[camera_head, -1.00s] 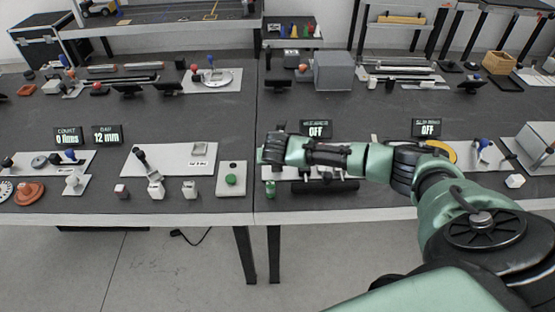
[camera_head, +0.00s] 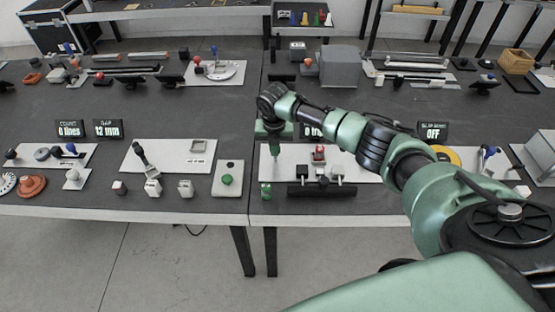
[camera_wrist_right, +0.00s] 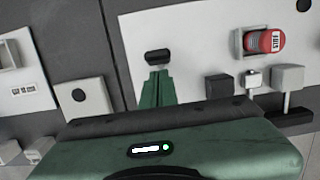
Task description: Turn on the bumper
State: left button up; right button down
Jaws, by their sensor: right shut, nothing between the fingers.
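My right gripper (camera_head: 275,152) points down, shut and empty, over the left end of a white panel (camera_head: 345,155). In the right wrist view its green fingers (camera_wrist_right: 157,88) are together. A small black oval part (camera_wrist_right: 157,57) lies at their tips on the panel; I cannot tell if they touch it. A red cylindrical button (camera_head: 318,153) in a grey housing stands to the right; it also shows in the right wrist view (camera_wrist_right: 263,41). No label reading "bumper" is legible. The display (camera_head: 313,131) behind the panel is partly hidden by my arm. My left gripper is not in view.
A black bar (camera_head: 322,191) with blocks above it stands along the panel's front. A plate with a green button (camera_head: 227,180) is to the left. A second display (camera_head: 433,132) reads OFF. A grey box (camera_head: 340,68) stands further back.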

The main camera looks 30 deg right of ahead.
jog(key=shift+a, duration=0.2)
jog(key=shift+s+a+r, duration=0.1)
jog(key=shift+a, duration=0.05)
jog(key=shift+s+r, duration=0.15)
jog(key=shift+r, duration=0.2)
jog(key=shift+r+p, duration=0.3)
jog(key=shift+p, duration=0.35)
jog(key=shift+r, duration=0.15)
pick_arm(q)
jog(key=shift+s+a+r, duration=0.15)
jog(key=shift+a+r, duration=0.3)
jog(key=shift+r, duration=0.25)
